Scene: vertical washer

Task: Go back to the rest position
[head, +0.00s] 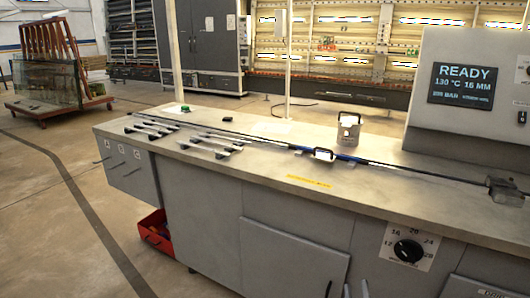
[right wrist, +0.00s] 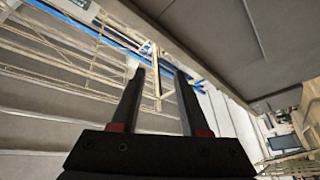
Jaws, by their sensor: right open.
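My right gripper (right wrist: 161,72) is open in the right wrist view, with its two dark fingers apart and nothing between them. In the head view only small tips of what looks like the right gripper (head: 356,290) show at the bottom edge, in front of the workbench (head: 262,195) and below its top. My left gripper is in neither view.
A console with a READY screen (head: 464,85) stands at right. A red bin (head: 156,232) sits below. The floor at left is open.

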